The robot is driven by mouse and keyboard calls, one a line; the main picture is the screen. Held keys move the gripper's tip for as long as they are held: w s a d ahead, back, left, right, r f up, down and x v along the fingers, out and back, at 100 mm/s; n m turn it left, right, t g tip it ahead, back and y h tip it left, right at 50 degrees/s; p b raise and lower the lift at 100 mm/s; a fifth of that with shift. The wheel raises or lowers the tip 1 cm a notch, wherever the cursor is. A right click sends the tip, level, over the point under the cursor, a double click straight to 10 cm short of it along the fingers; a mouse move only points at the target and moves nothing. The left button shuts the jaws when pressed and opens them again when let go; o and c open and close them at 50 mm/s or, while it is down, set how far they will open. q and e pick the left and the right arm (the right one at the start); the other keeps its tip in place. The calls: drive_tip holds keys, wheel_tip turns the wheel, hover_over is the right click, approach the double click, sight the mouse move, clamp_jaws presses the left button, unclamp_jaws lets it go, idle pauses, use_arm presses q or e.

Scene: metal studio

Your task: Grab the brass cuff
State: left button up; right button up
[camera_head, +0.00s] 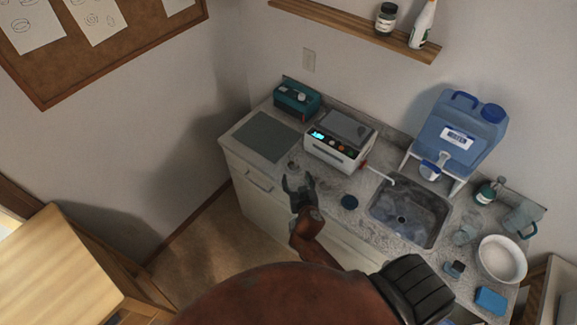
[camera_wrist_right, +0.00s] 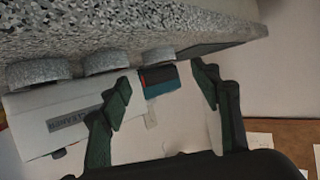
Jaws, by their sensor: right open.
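I cannot make out a brass-coloured cuff for certain. A small brownish thing (camera_head: 292,165) lies on the counter just beyond my right gripper (camera_head: 298,180), too small to identify. In the right wrist view, which is upside down, several low round grey-speckled pieces (camera_wrist_right: 105,62) stand along the counter. I cannot tell whether one is the cuff. My right gripper also shows there (camera_wrist_right: 162,92), its two dark fingers spread and nothing between them. It is at the counter's front edge, pointing toward the white device. My left gripper is not in view.
The white device (camera_head: 338,146) stands behind the right gripper, with a teal box (camera_head: 297,99) to its left and a grey mat (camera_head: 266,136) in front of the box. The sink (camera_head: 405,214) and blue water container (camera_head: 461,132) are to the right.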

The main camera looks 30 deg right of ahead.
sight(292, 163)
drive_tip(key=shift+w+d+f, duration=0.1)
drive_tip(key=shift+w+d, duration=0.1)
drive_tip(key=shift+w, duration=0.25)
drive_tip(key=shift+x, duration=0.85)
drive_tip(key=x, duration=0.3)
drive_tip(key=shift+w+f+p, duration=0.1)
drive_tip(key=shift+w+p, duration=0.05)
drive_tip(key=shift+p, duration=0.25)
drive_tip(key=shift+w+d+f, duration=0.2)
drive_tip(key=shift+w, duration=0.25)
drive_tip(key=c, duration=0.7)
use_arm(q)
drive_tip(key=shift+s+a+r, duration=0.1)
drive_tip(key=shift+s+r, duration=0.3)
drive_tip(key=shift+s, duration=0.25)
use_arm(e)
drive_tip(key=c, duration=0.4)
drive_tip(key=shift+r, duration=0.1)
